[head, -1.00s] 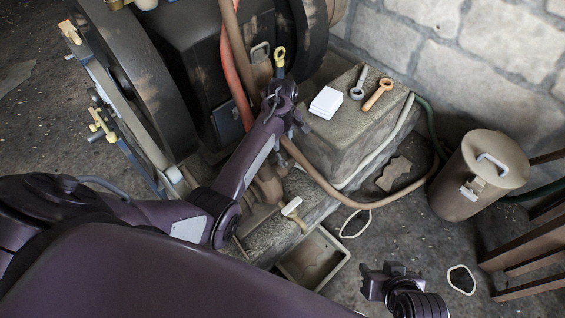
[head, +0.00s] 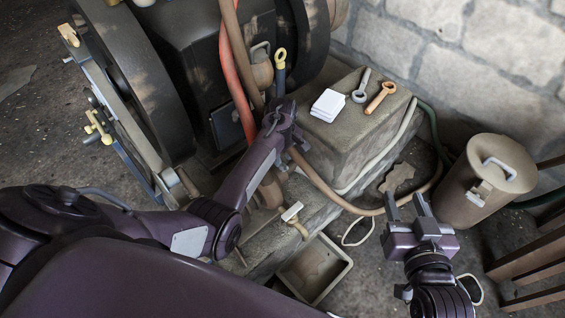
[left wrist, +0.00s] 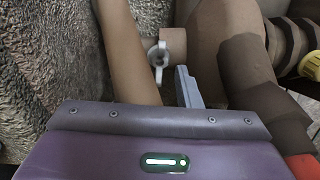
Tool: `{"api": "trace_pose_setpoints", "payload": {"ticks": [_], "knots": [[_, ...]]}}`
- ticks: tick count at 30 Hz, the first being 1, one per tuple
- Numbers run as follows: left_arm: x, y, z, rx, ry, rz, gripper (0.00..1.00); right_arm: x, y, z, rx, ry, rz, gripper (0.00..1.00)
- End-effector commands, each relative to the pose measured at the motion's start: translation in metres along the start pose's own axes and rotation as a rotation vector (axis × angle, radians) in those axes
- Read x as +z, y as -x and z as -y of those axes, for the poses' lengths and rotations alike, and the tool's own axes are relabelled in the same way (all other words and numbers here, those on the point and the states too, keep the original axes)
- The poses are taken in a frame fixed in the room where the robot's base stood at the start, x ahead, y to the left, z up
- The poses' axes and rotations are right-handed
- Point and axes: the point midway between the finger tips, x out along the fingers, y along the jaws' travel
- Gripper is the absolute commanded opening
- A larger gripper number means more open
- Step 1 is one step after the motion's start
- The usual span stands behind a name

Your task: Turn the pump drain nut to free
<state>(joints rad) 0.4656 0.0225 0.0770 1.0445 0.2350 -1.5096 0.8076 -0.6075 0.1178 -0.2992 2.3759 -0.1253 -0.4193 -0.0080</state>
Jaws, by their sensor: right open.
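In the left wrist view, a pale nut with small lugs (left wrist: 158,58), which looks like the drain nut, sits on the end of a short brown stub (left wrist: 174,42). The stub meets a larger brown rounded body (left wrist: 222,50), apparently the pump. One grey finger of my left gripper (left wrist: 187,88) shows just below and right of the nut; I cannot tell whether it touches. In the head view my left gripper (head: 285,115) is low beside the engine and hides the nut. My right gripper (head: 407,207) is open and empty, fingers apart, over the floor at the right.
A stone block (head: 345,145) carries white cards (head: 328,105), a grey wrench (head: 361,88) and an orange wrench (head: 380,97). A brown hose (left wrist: 128,50) runs left of the nut. A tray (head: 315,268) and a lidded can (head: 487,178) stand on the floor.

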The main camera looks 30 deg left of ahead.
Motion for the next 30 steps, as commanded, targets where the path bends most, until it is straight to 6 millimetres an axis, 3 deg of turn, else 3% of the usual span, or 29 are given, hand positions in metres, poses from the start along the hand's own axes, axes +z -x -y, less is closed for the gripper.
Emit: {"api": "trace_pose_setpoints", "payload": {"ticks": [9,15,28,30], "knots": [[0.000,-0.021,0.000,0.000,0.000,0.001,0.30,-0.067,0.004,-0.004,0.005,0.015,-0.308,0.42],[0.000,-0.028,0.000,0.002,0.001,0.000,0.30,-0.095,0.011,-0.004,0.006,0.021,-0.441,0.42],[0.000,-0.031,0.000,0.001,0.001,0.000,0.30,-0.107,0.015,-0.004,0.006,0.024,-0.494,0.42],[0.000,-0.031,0.000,0.001,0.001,0.000,0.24,-0.107,0.015,-0.004,0.006,0.024,-0.493,0.42]]}}
